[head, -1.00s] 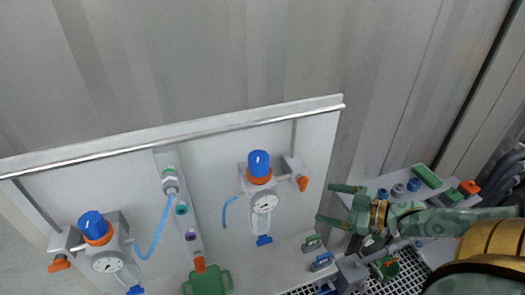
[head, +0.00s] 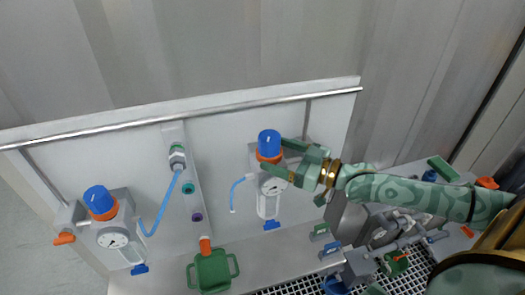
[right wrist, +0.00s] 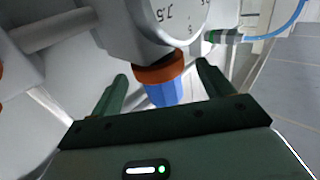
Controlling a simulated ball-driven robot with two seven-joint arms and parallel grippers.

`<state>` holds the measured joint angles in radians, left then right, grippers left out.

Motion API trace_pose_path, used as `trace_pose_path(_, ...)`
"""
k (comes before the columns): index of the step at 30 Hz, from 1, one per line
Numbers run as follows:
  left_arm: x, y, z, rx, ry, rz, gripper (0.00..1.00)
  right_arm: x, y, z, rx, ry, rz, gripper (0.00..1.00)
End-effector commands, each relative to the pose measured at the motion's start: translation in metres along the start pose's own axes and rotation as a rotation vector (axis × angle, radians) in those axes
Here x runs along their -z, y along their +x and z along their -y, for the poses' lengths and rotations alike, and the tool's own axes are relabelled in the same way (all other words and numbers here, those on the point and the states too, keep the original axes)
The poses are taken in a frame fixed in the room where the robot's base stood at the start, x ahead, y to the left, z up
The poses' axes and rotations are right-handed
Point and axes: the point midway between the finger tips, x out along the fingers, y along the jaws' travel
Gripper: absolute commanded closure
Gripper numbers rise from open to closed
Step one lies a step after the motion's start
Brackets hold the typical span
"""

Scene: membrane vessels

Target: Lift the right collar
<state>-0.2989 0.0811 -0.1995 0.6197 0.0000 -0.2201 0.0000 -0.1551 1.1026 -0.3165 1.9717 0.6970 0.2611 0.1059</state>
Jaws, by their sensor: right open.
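The right regulator has an orange collar (head: 268,157) under a blue knob (head: 269,142), above a round gauge (head: 272,185) on the panel. My right gripper (head: 278,158) is open at this regulator, its fingers reaching in from the right at knob and collar height. In the right wrist view the orange collar (right wrist: 162,73) and blue knob (right wrist: 165,92) lie between the two open fingers (right wrist: 160,88). No closed grip on the collar shows. A similar regulator with an orange collar (head: 104,213) and blue knob (head: 97,197) is at the left. My left gripper is not in view.
Blue hoses (head: 161,212) hang on the panel. A green jug-like vessel (head: 212,270) stands below the middle. A metal rail (head: 180,116) runs along the panel top. Pipe fittings and a grating (head: 300,290) lie at lower right. The wall above the rail is bare.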

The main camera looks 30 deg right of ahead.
Motion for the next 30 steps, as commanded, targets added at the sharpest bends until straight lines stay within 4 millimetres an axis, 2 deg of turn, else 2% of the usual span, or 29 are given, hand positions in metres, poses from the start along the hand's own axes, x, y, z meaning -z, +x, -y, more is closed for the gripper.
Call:
trace_pose_path(3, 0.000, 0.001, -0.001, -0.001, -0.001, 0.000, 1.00, 0.001, 0.020, -0.001, -0.002, -0.001, -0.005, 0.20)
trace_pose_path(9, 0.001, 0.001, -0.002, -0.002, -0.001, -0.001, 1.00, 0.001, 0.044, -0.001, -0.002, 0.001, -0.002, 0.20)
trace_pose_path(14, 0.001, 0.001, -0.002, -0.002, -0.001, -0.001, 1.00, 0.000, 0.051, 0.000, -0.001, 0.000, 0.001, 0.20)
trace_pose_path(21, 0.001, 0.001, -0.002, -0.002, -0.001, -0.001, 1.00, 0.000, 0.051, 0.000, -0.001, 0.000, 0.001, 0.20)
trace_pose_path(23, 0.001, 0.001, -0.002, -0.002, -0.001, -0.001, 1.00, 0.000, 0.051, 0.000, -0.001, 0.000, 0.001, 0.34)
trace_pose_path(28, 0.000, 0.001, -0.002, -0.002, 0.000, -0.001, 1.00, 0.000, 0.051, 0.000, -0.001, -0.001, 0.001, 0.81)
trace_pose_path(30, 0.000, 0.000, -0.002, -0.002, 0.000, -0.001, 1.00, 0.000, 0.051, 0.000, -0.001, -0.001, 0.001, 0.83)
